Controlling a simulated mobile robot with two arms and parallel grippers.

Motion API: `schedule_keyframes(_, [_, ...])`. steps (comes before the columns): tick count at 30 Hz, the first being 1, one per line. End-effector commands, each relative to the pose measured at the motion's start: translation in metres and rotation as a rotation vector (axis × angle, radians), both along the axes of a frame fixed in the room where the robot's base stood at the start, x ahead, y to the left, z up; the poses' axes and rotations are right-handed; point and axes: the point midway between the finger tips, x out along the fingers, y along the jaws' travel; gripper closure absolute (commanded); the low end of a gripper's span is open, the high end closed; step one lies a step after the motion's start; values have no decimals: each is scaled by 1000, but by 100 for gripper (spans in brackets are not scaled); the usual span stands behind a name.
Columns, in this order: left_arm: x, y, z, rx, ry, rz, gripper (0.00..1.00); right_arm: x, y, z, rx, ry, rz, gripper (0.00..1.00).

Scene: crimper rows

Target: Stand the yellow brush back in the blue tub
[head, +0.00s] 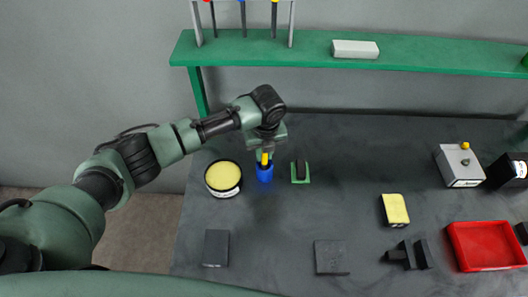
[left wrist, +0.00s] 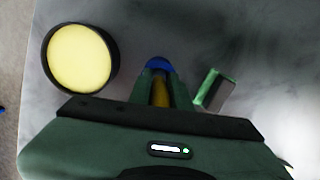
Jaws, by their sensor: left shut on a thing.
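The blue tub (head: 265,175) stands on the dark table, between the round yellow-topped tin and the small green-based block. The yellow brush (head: 265,158) is upright, with its lower end at or inside the tub's mouth. My left gripper (head: 265,153) is above the tub and shut on the brush. In the left wrist view the brush (left wrist: 160,93) shows between the two green fingers, with the tub's blue rim (left wrist: 159,63) just beyond. I cannot tell whether the brush touches the tub's bottom. My right gripper is not in view.
The round tin (head: 223,178) is close on the left; the green-based block (head: 301,171) is close on the right. Dark blocks (head: 216,248) lie nearer the front. A red tray (head: 488,246) is at right. A green shelf (head: 300,50) spans the back.

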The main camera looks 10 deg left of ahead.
Motion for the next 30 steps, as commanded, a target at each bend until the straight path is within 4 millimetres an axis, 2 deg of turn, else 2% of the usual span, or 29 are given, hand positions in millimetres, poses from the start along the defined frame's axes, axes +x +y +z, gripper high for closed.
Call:
schedule_keyframes(17, [0, -1, -15, -1, 0, -1, 100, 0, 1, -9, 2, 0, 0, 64])
schedule_keyframes(18, [0, 0, -15, -1, 0, -1, 79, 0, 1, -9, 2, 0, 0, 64])
schedule_keyframes(21, [0, 0, -15, -1, 0, -1, 56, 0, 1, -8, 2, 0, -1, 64])
schedule_keyframes(30, [0, 0, -14, 0, -1, 0, 56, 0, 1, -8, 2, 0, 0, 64])
